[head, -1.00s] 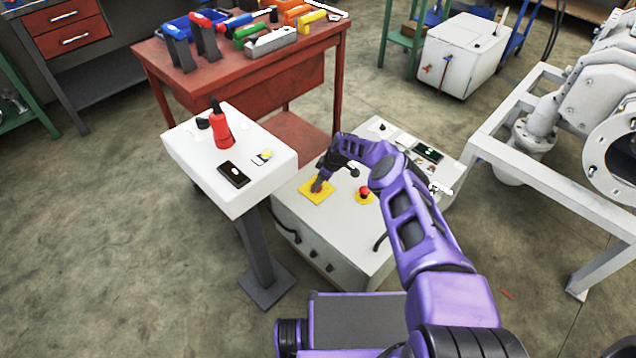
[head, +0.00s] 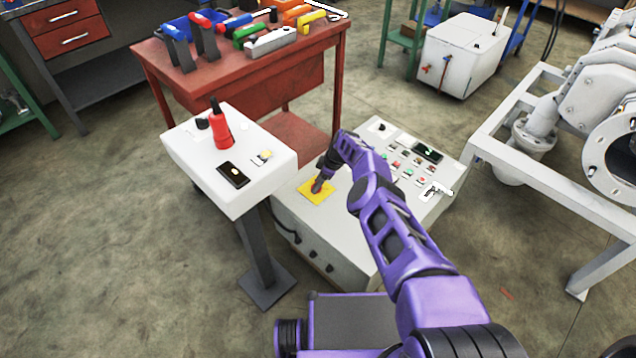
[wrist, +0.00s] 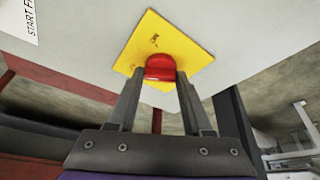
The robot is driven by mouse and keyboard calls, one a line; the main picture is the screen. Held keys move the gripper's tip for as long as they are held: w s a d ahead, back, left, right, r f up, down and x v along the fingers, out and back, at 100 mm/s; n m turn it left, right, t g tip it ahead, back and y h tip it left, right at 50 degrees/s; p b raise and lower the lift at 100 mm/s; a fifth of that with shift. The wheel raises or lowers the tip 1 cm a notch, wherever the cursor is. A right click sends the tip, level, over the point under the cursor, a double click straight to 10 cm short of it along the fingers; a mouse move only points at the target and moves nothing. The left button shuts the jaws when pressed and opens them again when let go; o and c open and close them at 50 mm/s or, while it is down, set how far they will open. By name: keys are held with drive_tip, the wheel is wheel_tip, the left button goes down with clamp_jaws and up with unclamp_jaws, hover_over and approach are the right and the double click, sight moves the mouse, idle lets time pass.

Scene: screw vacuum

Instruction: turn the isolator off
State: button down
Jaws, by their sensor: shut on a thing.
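The isolator is a red knob (wrist: 159,66) on a square yellow plate (head: 311,193) on top of the grey-white control cabinet (head: 291,217). In the wrist view the plate (wrist: 190,53) looks like a diamond, with small dark marks on it. My gripper (head: 318,187) reaches down onto the plate; in the wrist view its two fingers (wrist: 160,78) are closed on opposite sides of the knob. In the head view the fingers mostly hide the knob, so its angle cannot be read there.
A white pedestal console (head: 200,165) with a red-handled device (head: 221,130) stands close left of the cabinet. Buttons and a small display (head: 428,152) are at the cabinet's far right. A red workbench (head: 240,75) is behind; a grey pipe frame (head: 530,110) is at right.

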drive_tip(key=shift+c, duration=1.6)
unclamp_jaws()
drive_tip(key=shift+d, duration=0.1)
drive_tip(key=shift+r+p, duration=0.45)
drive_tip(key=shift+p, duration=0.05)
drive_tip(key=p+v, duration=1)
drive_tip(key=v, duration=0.6)
drive_tip(key=shift+d+r, duration=0.25)
